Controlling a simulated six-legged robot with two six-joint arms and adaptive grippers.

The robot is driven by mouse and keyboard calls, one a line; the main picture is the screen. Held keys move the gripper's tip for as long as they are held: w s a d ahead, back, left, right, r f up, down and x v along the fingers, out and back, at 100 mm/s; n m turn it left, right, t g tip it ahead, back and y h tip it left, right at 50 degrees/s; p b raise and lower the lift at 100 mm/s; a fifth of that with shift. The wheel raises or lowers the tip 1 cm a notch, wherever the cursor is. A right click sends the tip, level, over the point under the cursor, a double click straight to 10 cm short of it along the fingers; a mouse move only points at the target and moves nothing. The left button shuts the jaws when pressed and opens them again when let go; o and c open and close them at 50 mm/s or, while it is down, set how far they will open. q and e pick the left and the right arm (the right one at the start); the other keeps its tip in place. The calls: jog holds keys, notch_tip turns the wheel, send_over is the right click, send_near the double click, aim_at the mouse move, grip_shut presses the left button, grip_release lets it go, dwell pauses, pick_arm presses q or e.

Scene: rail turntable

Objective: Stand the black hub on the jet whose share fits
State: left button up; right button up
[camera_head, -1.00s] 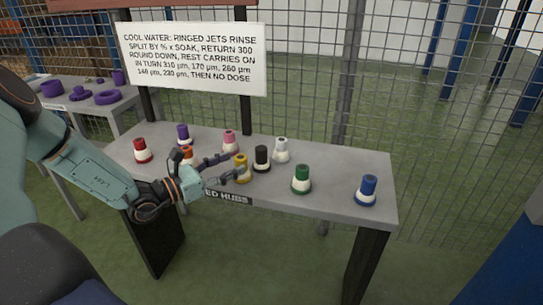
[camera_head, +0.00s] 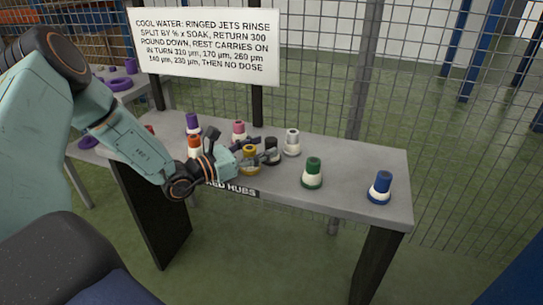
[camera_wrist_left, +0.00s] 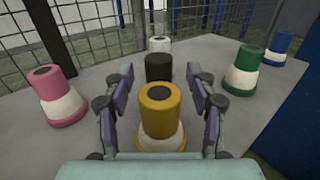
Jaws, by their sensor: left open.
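The black hub (camera_head: 271,148) stands upright on the grey table (camera_head: 340,190), behind the yellow hub and partly hidden by my left gripper in the head view. In the left wrist view, the black hub (camera_wrist_left: 158,68) stands beyond the yellow hub (camera_wrist_left: 160,112), between the fingertips as seen. My left gripper (camera_head: 261,150) is open and empty; its fingers (camera_wrist_left: 161,80) lie either side of the yellow hub in the wrist view. I cannot tell if they touch it. I can make out no jet for certain. My right gripper is not in view.
White (camera_head: 292,142), pink (camera_head: 239,131), purple (camera_head: 193,124), orange (camera_head: 194,146), green (camera_head: 313,173) and blue (camera_head: 380,188) hubs share the table. A sign (camera_head: 206,45) with jet rules and micron sizes stands behind. Purple parts (camera_head: 118,85) sit on another table. Mesh fence is behind.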

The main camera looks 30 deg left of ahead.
pick_arm(q)
jog(key=shift+f+b+x, duration=0.25)
jog(key=shift+b+x, duration=0.1)
jog(key=shift+x, duration=0.85)
jog(key=shift+r, duration=0.2)
jog(key=shift+a+f, duration=0.1)
jog(key=c, duration=0.5)
grip_shut()
